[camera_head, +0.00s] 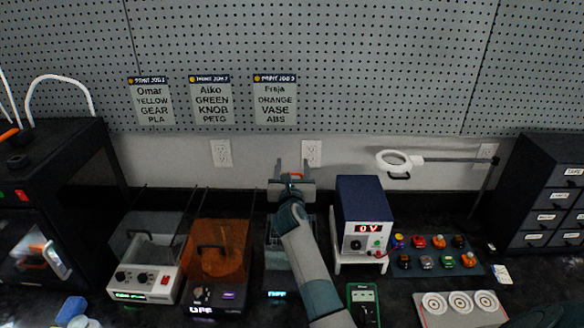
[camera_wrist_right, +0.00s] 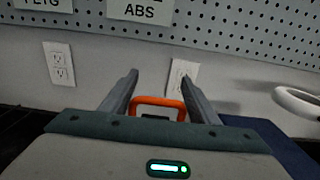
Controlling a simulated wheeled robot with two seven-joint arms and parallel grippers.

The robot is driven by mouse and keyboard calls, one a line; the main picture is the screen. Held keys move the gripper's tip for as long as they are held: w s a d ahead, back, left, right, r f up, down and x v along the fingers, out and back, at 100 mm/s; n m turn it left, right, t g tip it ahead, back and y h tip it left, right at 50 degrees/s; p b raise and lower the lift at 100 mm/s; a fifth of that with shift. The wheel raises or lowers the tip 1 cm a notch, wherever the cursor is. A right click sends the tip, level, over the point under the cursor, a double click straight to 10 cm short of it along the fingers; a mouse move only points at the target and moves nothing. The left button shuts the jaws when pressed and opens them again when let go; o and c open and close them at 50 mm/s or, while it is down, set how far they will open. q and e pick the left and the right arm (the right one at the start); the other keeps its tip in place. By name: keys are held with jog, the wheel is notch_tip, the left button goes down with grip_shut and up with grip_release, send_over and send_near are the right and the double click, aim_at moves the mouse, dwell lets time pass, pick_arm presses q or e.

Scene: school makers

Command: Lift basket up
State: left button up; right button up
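My right gripper (camera_head: 291,172) reaches toward the wall above the third machine from the left (camera_head: 274,262), which my right arm partly hides. Its fingers also show in the right wrist view (camera_wrist_right: 159,76), pointing away and standing apart. An orange handle (camera_wrist_right: 159,101) lies between them, its ends close to both fingers; contact is unclear. A bit of this orange shows at the gripper in the head view (camera_head: 297,174). The basket body below the handle is hidden by my gripper and arm, so its height is unclear. My left gripper is not in view.
An orange-lidded machine (camera_head: 216,252) and a clear-lidded one (camera_head: 146,254) stand to the left. A blue power supply (camera_head: 363,207) stands close on the right. A ring lamp (camera_head: 394,158) reaches in from the right. The pegboard wall (camera_head: 370,70) is behind.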

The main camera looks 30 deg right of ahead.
jog(key=shift+s+r, duration=0.1)
jog(key=shift+r, duration=0.05)
jog(key=shift+b+v, duration=2.25)
jog(key=shift+v, duration=6.4)
jog(key=shift+s+d, duration=0.1)
jog(key=shift+s, duration=0.05)
